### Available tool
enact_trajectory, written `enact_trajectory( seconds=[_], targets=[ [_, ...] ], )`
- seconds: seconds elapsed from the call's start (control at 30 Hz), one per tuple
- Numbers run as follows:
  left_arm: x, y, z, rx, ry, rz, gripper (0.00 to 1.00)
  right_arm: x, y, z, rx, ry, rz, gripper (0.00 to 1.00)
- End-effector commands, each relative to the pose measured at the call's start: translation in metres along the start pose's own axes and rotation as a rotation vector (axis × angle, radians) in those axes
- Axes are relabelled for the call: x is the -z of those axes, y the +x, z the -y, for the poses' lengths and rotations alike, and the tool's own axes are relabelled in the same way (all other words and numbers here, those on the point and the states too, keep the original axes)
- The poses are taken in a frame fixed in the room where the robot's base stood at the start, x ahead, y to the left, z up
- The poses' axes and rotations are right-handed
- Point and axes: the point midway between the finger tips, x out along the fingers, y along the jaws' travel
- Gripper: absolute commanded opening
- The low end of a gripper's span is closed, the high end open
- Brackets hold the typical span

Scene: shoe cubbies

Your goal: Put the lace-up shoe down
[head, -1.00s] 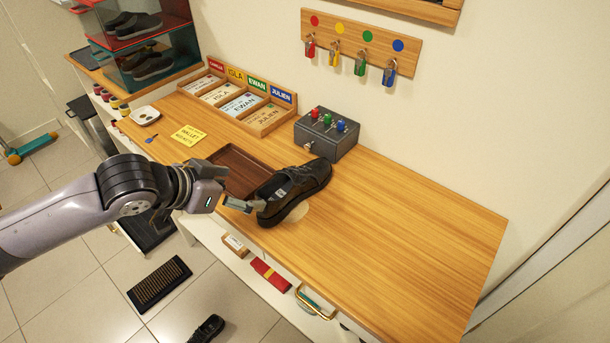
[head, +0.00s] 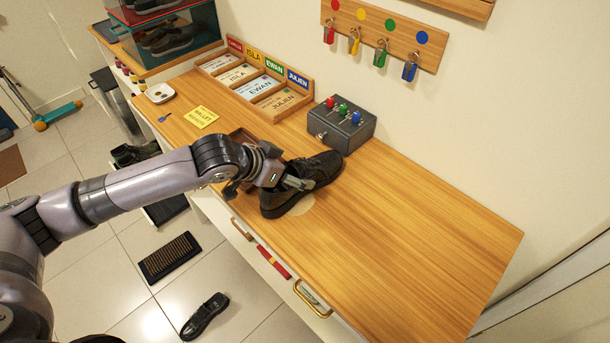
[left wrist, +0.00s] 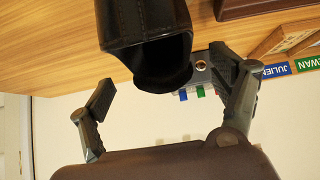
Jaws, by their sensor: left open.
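The black lace-up shoe (head: 322,167) rests upright on the wooden bench top, partly on a pale round spot (head: 301,205). Its toe points toward the grey box and its heel toward the front edge. My left gripper (head: 280,184) is open at the heel end and hides part of the shoe. In the left wrist view the dark heel and collar (left wrist: 155,35) show between the two spread fingers (left wrist: 163,78), with a visible gap to the left finger. Whether the right finger touches the shoe I cannot tell. My right gripper is not in view.
A grey box (head: 341,127) with coloured knobs stands just behind the shoe. A name-labelled card rack (head: 255,80), a yellow note (head: 201,117) and a white dish (head: 160,93) lie further left. My arm mostly covers a brown tray (head: 243,135). The bench's right side is clear.

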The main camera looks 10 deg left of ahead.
Motion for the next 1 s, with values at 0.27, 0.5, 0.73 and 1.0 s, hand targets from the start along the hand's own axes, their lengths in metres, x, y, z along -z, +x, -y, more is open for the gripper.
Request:
enact_trajectory(
  seconds=[0.27,0.5,0.73,1.0],
  targets=[
    [0.004,0.023,0.001,0.0,0.0,0.001,0.84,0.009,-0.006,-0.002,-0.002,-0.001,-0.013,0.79],
    [0.004,0.055,0.002,0.0,0.001,0.001,0.84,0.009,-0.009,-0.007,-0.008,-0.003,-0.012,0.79],
    [0.004,0.058,0.003,0.001,0.001,0.001,0.84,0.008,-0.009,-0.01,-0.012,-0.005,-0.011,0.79],
    [0.004,0.058,0.003,0.001,0.001,0.001,0.69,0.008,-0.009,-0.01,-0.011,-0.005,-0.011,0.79]
  ],
)
